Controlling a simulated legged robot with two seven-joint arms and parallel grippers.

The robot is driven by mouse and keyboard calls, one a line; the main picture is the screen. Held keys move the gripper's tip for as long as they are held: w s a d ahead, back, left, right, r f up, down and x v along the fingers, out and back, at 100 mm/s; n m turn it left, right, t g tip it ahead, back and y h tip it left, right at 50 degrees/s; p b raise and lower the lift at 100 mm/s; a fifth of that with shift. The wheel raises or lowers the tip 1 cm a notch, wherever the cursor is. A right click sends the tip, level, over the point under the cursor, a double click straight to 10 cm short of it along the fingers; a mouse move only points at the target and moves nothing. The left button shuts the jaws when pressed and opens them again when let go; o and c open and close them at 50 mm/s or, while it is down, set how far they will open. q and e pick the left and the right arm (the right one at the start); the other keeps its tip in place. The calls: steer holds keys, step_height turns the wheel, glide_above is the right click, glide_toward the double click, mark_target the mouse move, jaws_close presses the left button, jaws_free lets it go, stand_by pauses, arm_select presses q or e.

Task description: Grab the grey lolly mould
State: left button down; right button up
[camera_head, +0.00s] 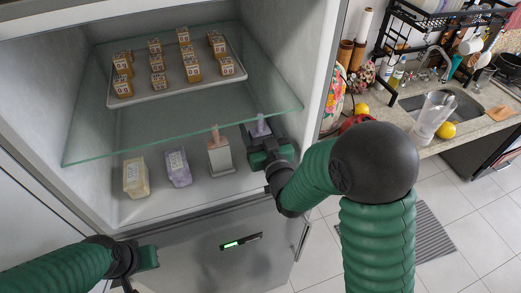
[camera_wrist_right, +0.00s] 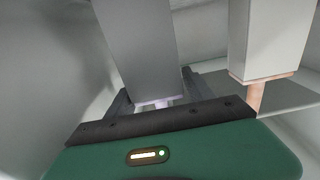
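The grey lolly mould (camera_wrist_right: 142,50) with a lilac stick stands at the right end of the fridge's lower shelf. In the head view my right gripper (camera_head: 262,152) hides most of it, and its lilac stick (camera_head: 261,127) shows above. In the right wrist view the right gripper (camera_wrist_right: 158,98) has its fingers apart, one on each side of the mould's stick end; I see no firm contact. A paler mould (camera_head: 219,158) with a salmon stick stands just left of it. My left gripper (camera_head: 148,258) is low in front of the fridge, its fingers unclear.
A glass shelf (camera_head: 180,125) above carries a tray (camera_head: 236,78) of small labelled cubes. The fridge wall is close at right. A sink counter (camera_head: 400,112) stands beyond.

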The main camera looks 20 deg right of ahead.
steer(key=shift+w+a+f, duration=0.1)
steer(key=shift+w, duration=0.05)
steer(key=shift+c, duration=1.1)
steer(key=shift+w+f, duration=0.3)
steer(key=shift+w, duration=0.2)
steer(key=c, duration=0.5)
steer(key=shift+d+f, duration=0.15)
steer(key=shift+d, duration=0.05)
jaws_close()
steer(key=shift+a, duration=0.15)
